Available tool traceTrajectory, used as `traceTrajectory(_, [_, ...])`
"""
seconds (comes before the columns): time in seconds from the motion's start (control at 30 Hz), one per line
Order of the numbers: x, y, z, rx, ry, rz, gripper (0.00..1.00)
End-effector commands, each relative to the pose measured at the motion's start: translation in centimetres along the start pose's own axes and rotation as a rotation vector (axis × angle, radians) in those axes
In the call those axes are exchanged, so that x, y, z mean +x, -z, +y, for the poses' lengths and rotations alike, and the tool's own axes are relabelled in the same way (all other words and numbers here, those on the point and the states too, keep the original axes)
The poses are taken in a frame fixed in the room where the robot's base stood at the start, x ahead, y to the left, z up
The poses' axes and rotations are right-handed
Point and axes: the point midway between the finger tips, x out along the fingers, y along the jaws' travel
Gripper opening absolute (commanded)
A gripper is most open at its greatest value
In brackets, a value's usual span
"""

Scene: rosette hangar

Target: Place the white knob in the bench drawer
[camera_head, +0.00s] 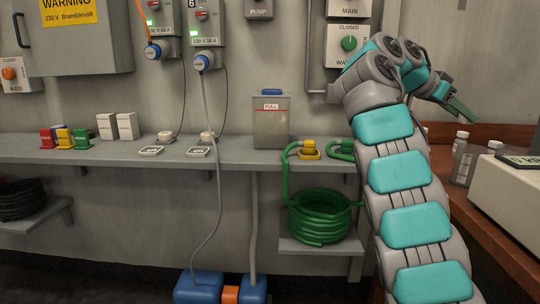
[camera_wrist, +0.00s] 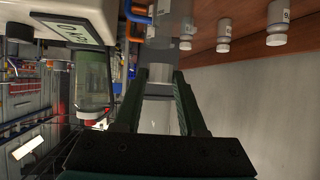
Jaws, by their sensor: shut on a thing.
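My gripper (camera_wrist: 164,84) is at the upper right in the head view, raised above the wooden bench (camera_head: 490,225). In the wrist view its two dark green fingers are shut on a pale thing (camera_wrist: 160,112), partly hidden by the gripper. I cannot tell whether this is the white knob. The held thing does not show clearly in the head view. I cannot make out a bench drawer in either view. Two small white round pieces, one of them here (camera_head: 165,136), sit on the grey shelf at left.
A white device (camera_head: 506,198) and small bottles with white caps (camera_head: 461,142) stand on the wooden bench. A green hose coil (camera_head: 320,217) lies below.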

Motion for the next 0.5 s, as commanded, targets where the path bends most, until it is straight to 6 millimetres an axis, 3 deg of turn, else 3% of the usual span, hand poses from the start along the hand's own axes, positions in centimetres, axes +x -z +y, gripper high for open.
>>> traceTrajectory(0.27, [-0.7, 0.1, 0.1, 0.001, 0.037, 0.010, 0.00])
traceTrajectory(0.5, [-0.8, -0.9, -0.1, -0.012, 0.058, 0.009, 0.00])
